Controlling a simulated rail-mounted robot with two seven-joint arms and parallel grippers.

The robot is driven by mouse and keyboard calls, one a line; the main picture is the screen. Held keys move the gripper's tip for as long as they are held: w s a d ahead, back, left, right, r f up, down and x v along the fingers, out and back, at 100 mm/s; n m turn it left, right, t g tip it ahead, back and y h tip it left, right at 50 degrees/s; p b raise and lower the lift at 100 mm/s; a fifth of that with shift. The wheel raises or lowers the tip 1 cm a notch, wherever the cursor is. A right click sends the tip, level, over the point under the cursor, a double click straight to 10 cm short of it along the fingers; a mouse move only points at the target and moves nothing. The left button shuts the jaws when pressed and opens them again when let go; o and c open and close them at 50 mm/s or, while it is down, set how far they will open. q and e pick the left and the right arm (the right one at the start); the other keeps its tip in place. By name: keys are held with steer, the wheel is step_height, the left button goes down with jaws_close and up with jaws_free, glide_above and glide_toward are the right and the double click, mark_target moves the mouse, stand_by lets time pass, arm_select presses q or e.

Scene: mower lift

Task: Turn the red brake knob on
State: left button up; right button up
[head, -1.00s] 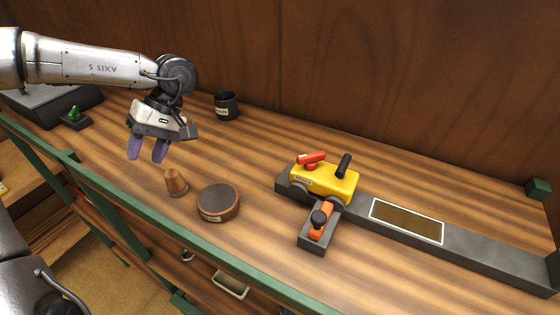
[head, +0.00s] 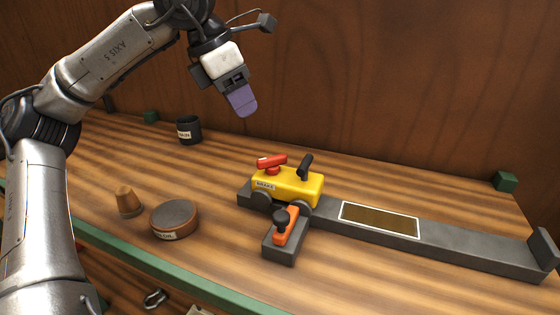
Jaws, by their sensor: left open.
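The red brake knob (head: 271,161) is a red bar-shaped handle on top of the left part of a yellow mower body (head: 303,188). The body carries a label, seemingly "BRAKE", on its front left and stands on a long dark grey rail (head: 450,251). My left gripper (head: 242,103) is above and a little left of the knob, apart from it, with purple fingers pointing down. It is empty; the fingers overlap in this view. My right gripper is not in view.
A black handle (head: 305,165) stands beside the knob. An orange lever with a black knob sits on a grey block (head: 281,245) in front. A round brown-grey tin (head: 175,219), a cork-like cone (head: 128,202) and a dark cup (head: 189,130) stand left. A wooden wall is behind.

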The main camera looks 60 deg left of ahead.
mark_target(270, 157)
arm_select(q)
steer(key=p+x, duration=0.1)
steer(key=x, duration=1.2)
steer(key=shift+d+f+p, duration=0.1)
steer(key=shift+f+p, duration=0.1)
steer(key=shift+p, duration=0.2)
jaws_close()
